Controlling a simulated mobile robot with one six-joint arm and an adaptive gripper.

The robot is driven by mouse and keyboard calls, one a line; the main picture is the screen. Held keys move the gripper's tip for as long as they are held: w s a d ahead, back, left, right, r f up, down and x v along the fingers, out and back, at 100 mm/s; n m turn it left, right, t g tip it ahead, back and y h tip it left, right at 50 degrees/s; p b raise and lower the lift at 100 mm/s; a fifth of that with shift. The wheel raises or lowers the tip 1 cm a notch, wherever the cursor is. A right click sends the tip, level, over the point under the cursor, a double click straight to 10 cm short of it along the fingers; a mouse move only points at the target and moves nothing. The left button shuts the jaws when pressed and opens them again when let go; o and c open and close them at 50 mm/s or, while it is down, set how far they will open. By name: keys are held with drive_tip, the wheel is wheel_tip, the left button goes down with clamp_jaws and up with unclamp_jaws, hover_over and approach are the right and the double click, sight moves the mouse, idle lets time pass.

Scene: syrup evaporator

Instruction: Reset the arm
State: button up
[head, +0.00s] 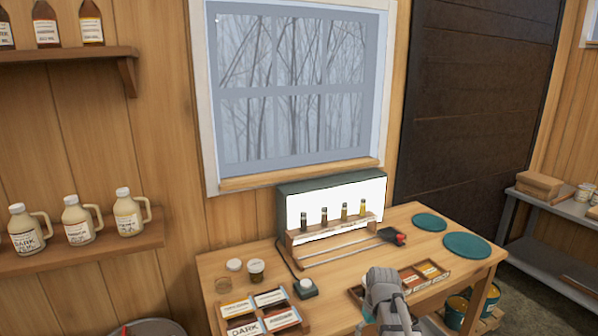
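My grey arm (388,300) rises from the bottom edge in the head view, in front of the wooden table (330,285). Its upper end overlaps the compartment tray near the table's front edge. I cannot make out the fingertips, so neither the gripper's opening nor anything held in it shows.
On the table stand a lit white panel (290,212) with a rack of several sample bottles (325,228), jars (256,272), a label tray (262,312), a compartment tray (425,276) and two green discs (467,246). Jugs (78,220) line a left shelf. A metal shelf (560,215) stands right.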

drive_tip(key=s+a+f+m+h+b, duration=0.1)
drive_tip(key=s+a+f+m, duration=0.1)
drive_tip(key=s, duration=0.8)
drive_tip(key=shift+a+m, duration=0.35)
drive_tip(key=shift+m, duration=0.05)
idle(2.0)
